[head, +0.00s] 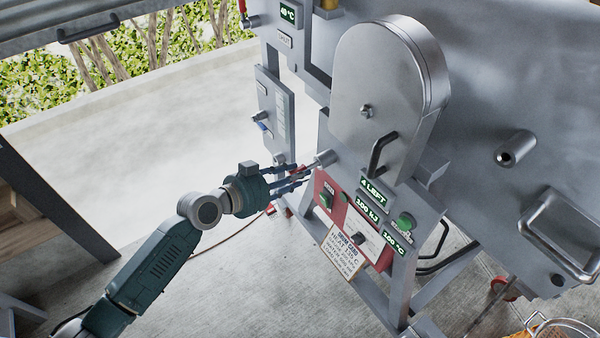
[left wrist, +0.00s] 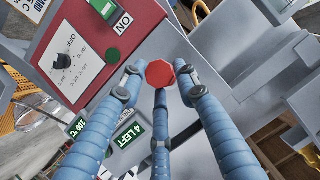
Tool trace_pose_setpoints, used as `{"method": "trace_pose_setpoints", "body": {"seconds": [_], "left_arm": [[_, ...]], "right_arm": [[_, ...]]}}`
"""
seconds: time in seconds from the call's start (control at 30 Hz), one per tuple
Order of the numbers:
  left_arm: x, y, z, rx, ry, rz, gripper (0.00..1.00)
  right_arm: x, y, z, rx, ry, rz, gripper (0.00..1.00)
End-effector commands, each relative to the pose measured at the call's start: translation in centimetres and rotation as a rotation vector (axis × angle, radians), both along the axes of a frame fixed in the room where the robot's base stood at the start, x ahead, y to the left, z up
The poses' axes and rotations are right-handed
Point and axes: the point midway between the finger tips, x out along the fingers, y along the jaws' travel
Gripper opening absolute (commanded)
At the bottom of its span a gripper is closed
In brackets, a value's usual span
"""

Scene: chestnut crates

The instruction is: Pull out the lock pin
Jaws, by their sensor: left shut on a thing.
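A red octagonal knob (left wrist: 160,73), which looks like the lock pin's head, sits between my finger ends in the left wrist view. My left gripper (head: 308,172) is at the left side of the grey machine, beside the red control panel (head: 324,190). Its three blue fingers (left wrist: 160,88) are closed around the red knob. The pin's shaft is hidden behind the knob, and in the head view the fingers hide most of it. My right gripper is in neither view.
A grey drum housing (head: 385,75) with a black handle (head: 380,152) rises above the panel. A green "4 LEFT" display (head: 373,191) and a paper note (head: 342,254) are close by. A slim grey panel (head: 273,112) stands behind my gripper. The floor to the left is open.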

Motion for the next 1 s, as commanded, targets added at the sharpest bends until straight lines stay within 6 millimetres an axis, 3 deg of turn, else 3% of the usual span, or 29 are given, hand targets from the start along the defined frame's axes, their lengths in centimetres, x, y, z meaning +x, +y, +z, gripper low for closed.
{"method": "trace_pose_setpoints", "body": {"seconds": [0.4,0.83,1.0], "left_arm": [[-1.9,2.6,0.1,-0.001,-0.002,0.0,0.0],[-2.3,3.0,0.3,-0.004,-0.002,-0.002,0.0],[-3.1,4.3,2.1,-0.006,-0.004,0.002,0.0]], "right_arm": [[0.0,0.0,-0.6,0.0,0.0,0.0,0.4],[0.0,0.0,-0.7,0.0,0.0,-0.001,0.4],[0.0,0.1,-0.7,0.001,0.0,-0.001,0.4]]}}
